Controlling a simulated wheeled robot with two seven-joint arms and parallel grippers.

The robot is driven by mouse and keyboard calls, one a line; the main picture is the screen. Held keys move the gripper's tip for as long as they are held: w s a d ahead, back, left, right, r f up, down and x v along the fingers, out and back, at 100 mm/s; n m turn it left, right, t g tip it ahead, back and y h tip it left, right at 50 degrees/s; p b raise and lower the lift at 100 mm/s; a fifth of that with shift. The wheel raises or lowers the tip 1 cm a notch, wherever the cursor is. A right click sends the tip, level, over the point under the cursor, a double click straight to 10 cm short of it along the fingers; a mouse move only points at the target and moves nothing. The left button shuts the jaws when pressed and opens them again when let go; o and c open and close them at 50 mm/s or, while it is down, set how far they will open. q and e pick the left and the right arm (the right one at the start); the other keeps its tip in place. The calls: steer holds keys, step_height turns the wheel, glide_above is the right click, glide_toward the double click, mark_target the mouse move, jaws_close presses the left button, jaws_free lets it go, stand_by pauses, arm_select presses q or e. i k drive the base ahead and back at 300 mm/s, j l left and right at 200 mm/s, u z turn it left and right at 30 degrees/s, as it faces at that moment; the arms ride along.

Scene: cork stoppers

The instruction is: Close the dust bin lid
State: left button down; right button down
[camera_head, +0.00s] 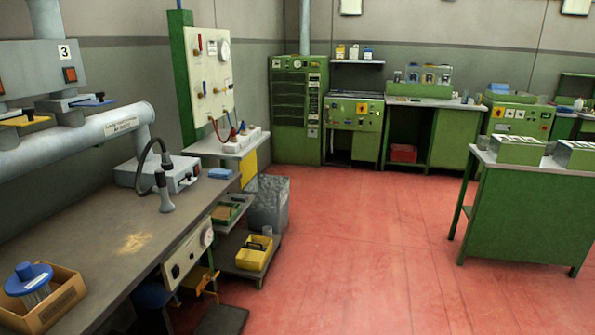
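A grey, mottled box-shaped bin (270,207) stands on the red floor in the head view, just past the end of the left workbench. It is the thing here that looks most like the dust bin. It is small and partly hidden by the side table and low shelf in front of it, so I cannot tell whether its lid is open or shut. Neither of my grippers is in view.
The left workbench (120,235) carries a cardboard box (65,301) and a grey device (155,175). A low shelf with a yellow tray (254,253) stands before the bin. A green table (525,215) is at right. The red floor (360,250) between is clear.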

mark_target(248, 166)
steer(key=i, duration=4.55)
